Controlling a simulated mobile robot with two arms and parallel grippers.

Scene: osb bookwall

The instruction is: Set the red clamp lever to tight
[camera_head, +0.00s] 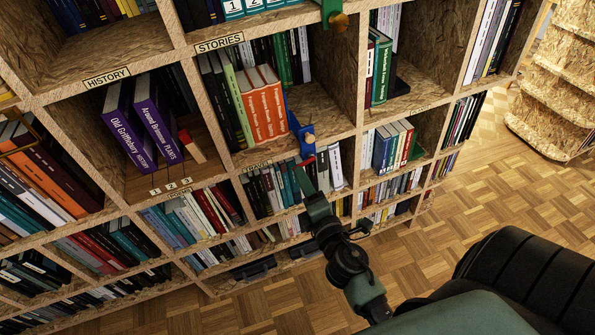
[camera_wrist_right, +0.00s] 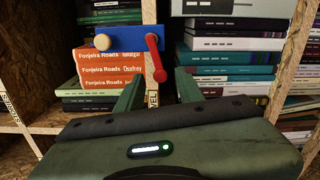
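The clamp is a blue block (camera_head: 304,134) on the shelf edge right of the orange books, and it shows in the right wrist view (camera_wrist_right: 127,41). It carries a round wooden knob (camera_wrist_right: 101,42). The red clamp lever (camera_wrist_right: 155,58) is on the block's right side and hangs downward, with a rounded red end. In the head view the right gripper (camera_head: 308,182) is just below the blue block. My left gripper is out of view.
Orange books (camera_head: 264,104) stand left of the clamp. A green clamp (camera_head: 333,12) with an orange knob is on the shelf above. Open parquet floor (camera_head: 470,190) lies to the right.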

